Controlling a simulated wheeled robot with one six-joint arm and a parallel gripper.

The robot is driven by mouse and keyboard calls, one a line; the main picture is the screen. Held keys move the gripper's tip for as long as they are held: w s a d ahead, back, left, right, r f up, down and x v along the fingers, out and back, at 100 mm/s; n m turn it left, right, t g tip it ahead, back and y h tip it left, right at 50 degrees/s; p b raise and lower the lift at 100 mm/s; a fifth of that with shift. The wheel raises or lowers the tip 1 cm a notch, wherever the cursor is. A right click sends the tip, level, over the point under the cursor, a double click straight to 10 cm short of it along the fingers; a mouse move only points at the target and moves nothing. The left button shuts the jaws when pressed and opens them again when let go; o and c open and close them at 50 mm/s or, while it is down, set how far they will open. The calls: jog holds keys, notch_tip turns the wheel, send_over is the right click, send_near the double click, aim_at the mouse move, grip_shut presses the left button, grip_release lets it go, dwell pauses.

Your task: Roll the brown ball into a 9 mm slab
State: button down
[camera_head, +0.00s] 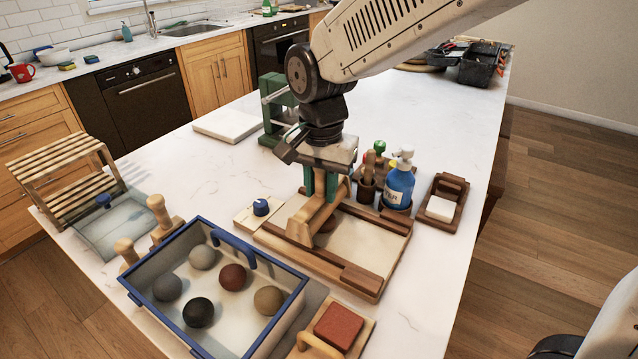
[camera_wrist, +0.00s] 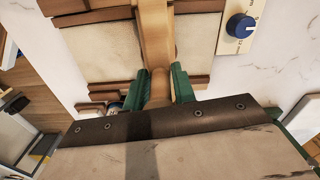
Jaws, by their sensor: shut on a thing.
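My gripper (camera_head: 320,184) is shut on the handle of a wooden roller tool (camera_head: 312,215). The handle also shows between the green fingers in the wrist view (camera_wrist: 160,86). The tool stands over a wooden-framed rolling board (camera_head: 372,243) with a pale surface and side rails. A small brownish patch shows beside the tool on the board; I cannot tell if it is clay. A reddish-brown ball (camera_head: 233,277) lies in the blue-rimmed tray (camera_head: 287,312), with a tan ball (camera_head: 268,301) and several grey or dark balls. A dial block with a blue knob (camera_head: 261,207) sits left of the board.
A blue pump bottle (camera_head: 399,184) and a holder of tools stand close behind the board. A wooden box with a white block (camera_head: 440,208) is at right. A red block (camera_head: 339,326) lies in front. A slatted rack (camera_head: 65,175) stands left.

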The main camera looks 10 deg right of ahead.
jog(key=shift+s+d+f, duration=0.1)
jog(key=shift+s+f, duration=0.05)
jog(key=shift+s+d+r, duration=0.2)
jog(key=shift+s+d, duration=0.3)
jog(key=shift+d, duration=0.1)
jog(key=shift+w+a+f, duration=0.2)
jog(key=shift+w+a, duration=0.4)
jog(key=shift+a, duration=0.05)
jog(key=shift+w+a, duration=0.55)
jog(key=shift+a, duration=0.2)
